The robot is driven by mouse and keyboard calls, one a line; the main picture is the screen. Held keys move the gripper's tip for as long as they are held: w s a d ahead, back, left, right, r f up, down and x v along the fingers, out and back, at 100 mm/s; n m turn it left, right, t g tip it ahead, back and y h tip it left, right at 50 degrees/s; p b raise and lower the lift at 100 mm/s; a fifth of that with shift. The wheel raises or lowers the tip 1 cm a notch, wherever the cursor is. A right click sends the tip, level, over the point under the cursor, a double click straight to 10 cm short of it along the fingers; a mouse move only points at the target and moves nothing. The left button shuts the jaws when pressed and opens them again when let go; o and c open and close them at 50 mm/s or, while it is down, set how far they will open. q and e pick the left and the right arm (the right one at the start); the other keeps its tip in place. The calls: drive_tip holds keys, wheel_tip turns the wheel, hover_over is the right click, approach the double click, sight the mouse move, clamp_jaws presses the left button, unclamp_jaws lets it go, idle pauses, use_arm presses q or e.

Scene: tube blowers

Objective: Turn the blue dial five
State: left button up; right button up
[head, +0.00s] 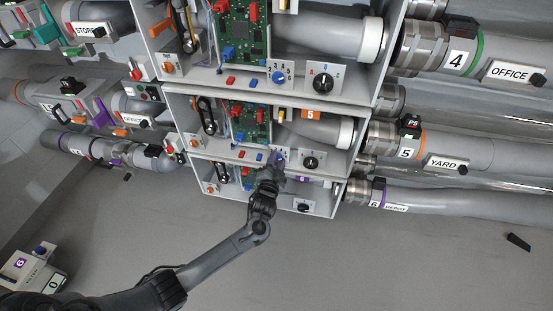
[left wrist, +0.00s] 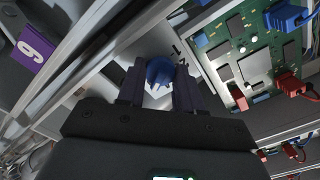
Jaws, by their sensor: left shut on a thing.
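The blue dial (head: 279,157) of blower five sits on the white lower panel of the middle box, the one with the orange 5 label (head: 312,115). My left gripper (head: 275,164) reaches up to it from below and partly covers it. In the left wrist view, the blue dial (left wrist: 160,70) sits between the two dark fingers of my left gripper (left wrist: 158,82), which is shut on it. My right gripper is not in view.
A black knob (head: 311,162) is just right of the dial. A green circuit board (head: 250,125) with red and blue plugs is up and left of it. The box above has its own blue dial (head: 279,77). Open floor (head: 400,260) lies below right.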

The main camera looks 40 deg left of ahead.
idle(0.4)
use_arm(q)
drive_tip(key=o, duration=1)
drive_tip(key=shift+o, duration=0.2)
drive_tip(key=p+v, duration=0.4)
drive_tip(key=v, duration=0.6)
drive_tip(key=shift+s+d, duration=0.25)
drive_tip(key=shift+s, duration=0.1)
